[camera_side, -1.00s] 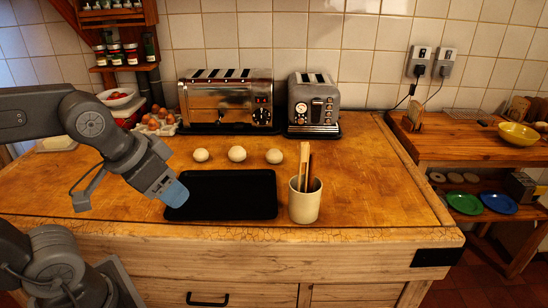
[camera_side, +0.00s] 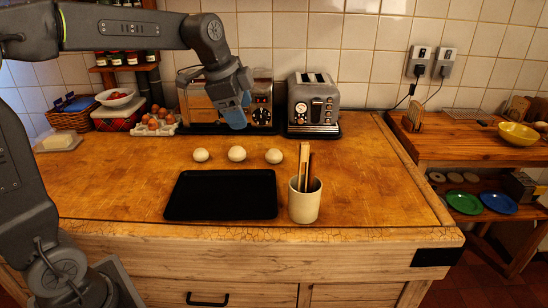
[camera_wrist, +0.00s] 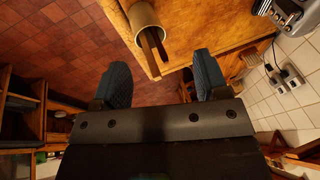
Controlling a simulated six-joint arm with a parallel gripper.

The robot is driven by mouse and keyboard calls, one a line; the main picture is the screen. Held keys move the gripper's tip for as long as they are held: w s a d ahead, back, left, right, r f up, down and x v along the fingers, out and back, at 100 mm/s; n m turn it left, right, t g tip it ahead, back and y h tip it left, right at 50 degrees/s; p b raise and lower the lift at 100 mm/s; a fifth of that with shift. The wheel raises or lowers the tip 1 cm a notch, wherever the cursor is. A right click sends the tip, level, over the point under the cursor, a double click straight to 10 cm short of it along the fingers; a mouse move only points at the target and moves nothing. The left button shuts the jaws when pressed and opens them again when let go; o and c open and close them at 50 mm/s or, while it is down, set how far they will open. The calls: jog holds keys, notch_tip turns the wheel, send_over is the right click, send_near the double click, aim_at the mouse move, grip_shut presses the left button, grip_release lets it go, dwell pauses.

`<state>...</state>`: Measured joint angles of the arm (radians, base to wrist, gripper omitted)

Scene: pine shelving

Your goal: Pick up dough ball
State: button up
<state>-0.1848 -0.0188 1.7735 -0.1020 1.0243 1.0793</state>
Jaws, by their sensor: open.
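Three pale dough balls lie in a row on the wooden worktop in the side view: a left dough ball (camera_side: 201,155), a middle dough ball (camera_side: 237,154) and a right dough ball (camera_side: 274,156). My gripper (camera_side: 236,120) is above the middle ball, apart from it, with its blue fingers tilted down and to the right. In the wrist view my gripper (camera_wrist: 160,85) has its two blue fingers spread apart with nothing between them. No dough ball shows in the wrist view.
A black tray (camera_side: 221,196) lies in front of the balls. A cream crock (camera_side: 305,205) with wooden utensils stands at its right. Eggs (camera_side: 153,124) sit back left. The worktop's right side is clear.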

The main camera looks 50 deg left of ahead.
jog(key=w+a+f+m, duration=0.2)
jog(key=w+a+m, duration=0.2)
jog(key=w, duration=0.4)
jog(key=m+g+h, duration=0.1)
jog(key=m, duration=0.7)
send_over(272, 151)
jog(key=s+a, duration=0.2)
jog(key=s, duration=0.1)
notch_tip(272, 151, down, 12)
jog(key=x, duration=0.7)
jog(key=shift+d+f, duration=0.25)
jog(key=shift+x, duration=2.95)
jog(key=shift+s+d, duration=0.1)
jog(key=shift+s, duration=0.05)
jog(key=c, duration=0.3)
